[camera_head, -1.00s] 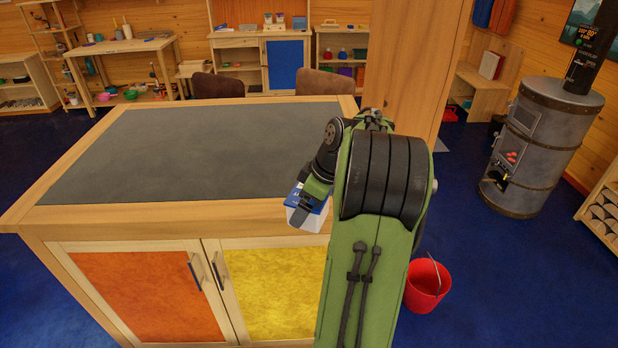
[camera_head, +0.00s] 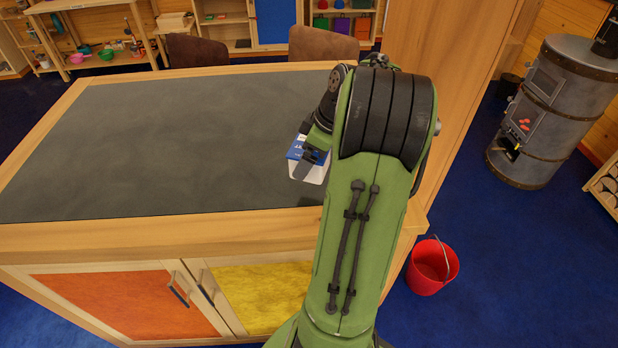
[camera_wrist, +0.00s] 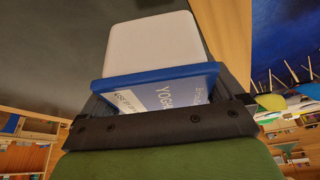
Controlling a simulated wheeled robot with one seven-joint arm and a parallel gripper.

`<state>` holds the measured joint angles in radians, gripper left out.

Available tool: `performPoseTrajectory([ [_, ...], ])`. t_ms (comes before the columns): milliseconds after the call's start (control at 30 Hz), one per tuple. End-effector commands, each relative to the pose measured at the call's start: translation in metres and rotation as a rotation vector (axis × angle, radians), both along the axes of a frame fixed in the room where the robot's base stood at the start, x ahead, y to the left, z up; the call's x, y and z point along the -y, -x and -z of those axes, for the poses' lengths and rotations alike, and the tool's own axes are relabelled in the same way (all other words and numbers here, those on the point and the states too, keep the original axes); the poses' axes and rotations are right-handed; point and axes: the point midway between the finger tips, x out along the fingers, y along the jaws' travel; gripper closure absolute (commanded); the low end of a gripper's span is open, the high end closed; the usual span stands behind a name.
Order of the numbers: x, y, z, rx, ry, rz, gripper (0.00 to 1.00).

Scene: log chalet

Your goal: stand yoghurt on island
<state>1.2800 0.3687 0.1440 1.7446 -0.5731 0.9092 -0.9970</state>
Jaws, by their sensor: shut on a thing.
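The yoghurt (camera_head: 308,172) is a white tub with a blue lid and label, held in my gripper (camera_head: 308,158). In the wrist view the yoghurt (camera_wrist: 155,45) shows its white body, blue rim and printed label between the jaws of my gripper (camera_wrist: 160,100). The island (camera_head: 150,140) has a dark grey top with a wooden border. The tub appears over the front right part of the island's top. I cannot tell whether its base touches the surface.
The rest of the island top is bare. A wooden post (camera_head: 450,70) rises at its right side. Two brown chairs (camera_head: 325,45) stand behind it. A red bucket (camera_head: 432,266) is on the blue floor at the right, and a grey stove (camera_head: 550,110) stands farther right.

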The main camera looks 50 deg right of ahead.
Motion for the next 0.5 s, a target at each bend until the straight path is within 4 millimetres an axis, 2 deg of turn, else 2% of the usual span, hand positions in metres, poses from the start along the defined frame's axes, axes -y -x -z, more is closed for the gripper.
performPoseTrajectory([
  [33, -0.001, 0.0, 0.016, -0.001, -0.005, -0.001, 0.58],
  [367, 0.0, 0.0, 0.067, 0.0, -0.003, 0.0, 0.58],
  [500, 0.0, 0.0, 0.072, 0.001, 0.001, -0.001, 0.58],
])
